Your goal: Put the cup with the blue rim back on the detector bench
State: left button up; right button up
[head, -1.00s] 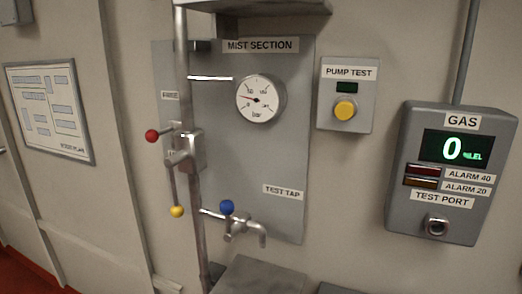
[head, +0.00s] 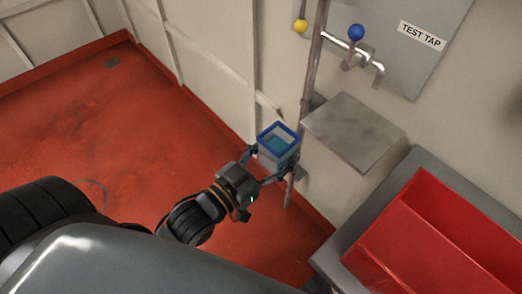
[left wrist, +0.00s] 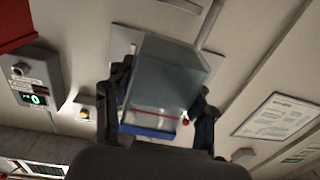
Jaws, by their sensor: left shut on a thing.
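The square cup with the blue rim (head: 278,141) is in my left gripper (head: 270,163), held up above the red floor, left of a small grey shelf. Its mouth faces up and its inside looks teal; I cannot tell if that is liquid. In the left wrist view the clear-walled cup (left wrist: 168,75) sits between the two dark fingers of the left gripper (left wrist: 163,98), blue rim toward the bottom of the picture, with a thin red line across it. My right gripper is not in view. No bench is labelled as the detector bench.
The grey shelf (head: 352,128) under the test tap (head: 365,60) is bare. A thin vertical pipe (head: 311,70) stands close behind the cup. A red bin (head: 400,225) sits in a grey surround at right. The gas detector (left wrist: 35,90) shows in the left wrist view.

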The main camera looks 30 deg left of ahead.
pick_arm(q)
jog(key=w+d+r+m+g+h, duration=0.1)
jog(key=w+d+m+g+h, duration=0.1)
jog(key=d+m+g+h, duration=0.2)
jog(key=w+d+r+m+g+h, duration=0.2)
jog(key=w+d+m+g+h, duration=0.1)
jog(key=d+h, duration=0.3)
jog(key=shift+w+d+r+m+g, duration=0.25)
jog(key=shift+w+d+m+g, duration=0.05)
jog(key=shift+d+m+g, duration=0.6)
